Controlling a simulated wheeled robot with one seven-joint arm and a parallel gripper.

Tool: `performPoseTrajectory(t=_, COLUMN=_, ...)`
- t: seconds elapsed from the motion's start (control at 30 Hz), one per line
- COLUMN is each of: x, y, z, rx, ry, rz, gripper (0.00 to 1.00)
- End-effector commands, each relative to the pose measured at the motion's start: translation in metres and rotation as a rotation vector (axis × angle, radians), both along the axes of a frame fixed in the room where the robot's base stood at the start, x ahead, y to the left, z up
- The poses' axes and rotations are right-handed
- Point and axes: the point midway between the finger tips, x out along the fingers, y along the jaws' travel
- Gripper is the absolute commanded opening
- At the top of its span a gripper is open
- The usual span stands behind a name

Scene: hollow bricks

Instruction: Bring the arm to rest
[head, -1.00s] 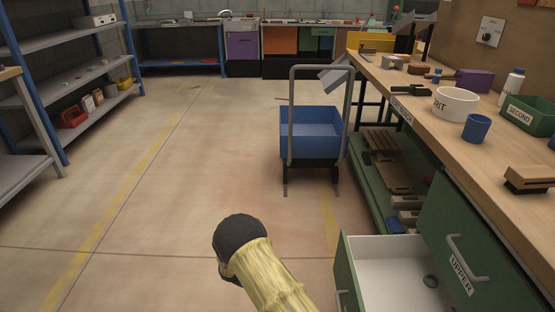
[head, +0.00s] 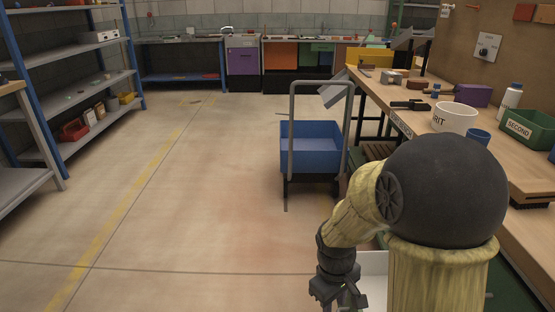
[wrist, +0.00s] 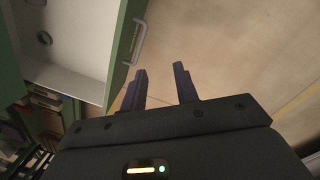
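My arm, with a yellow sleeve and dark round joint, is bent up at the lower right of the head view. My gripper (head: 342,300) hangs below it, partly cut off by the bottom edge. In the wrist view its two dark fingers (wrist: 160,88) stand apart with only floor showing between them, so it is open and empty. The pulled-out drawer (wrist: 85,50) with its white inside and light handle lies to the left of the fingers. In the head view my arm hides most of the drawer (head: 373,266).
The workbench (head: 400,95) on the right carries a white tub (head: 455,117), a blue cup (head: 478,137), a green bin (head: 530,128) and tools. A blue cart (head: 312,150) stands ahead. Shelves (head: 75,95) line the left. The floor (head: 170,190) at centre left is clear.

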Motion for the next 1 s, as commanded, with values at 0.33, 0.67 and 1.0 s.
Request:
performPoseTrajectory(t=0.33, x=-0.032, y=-0.019, z=0.034, rx=0.118, ry=-0.224, rz=-0.479, gripper=0.30)
performPoseTrajectory(t=0.67, x=-0.039, y=-0.023, z=0.076, rx=0.150, ry=-0.278, rz=-0.604, gripper=0.30)
performPoseTrajectory(t=1.0, x=-0.039, y=-0.023, z=0.146, rx=0.150, ry=-0.277, rz=-0.601, gripper=0.30)
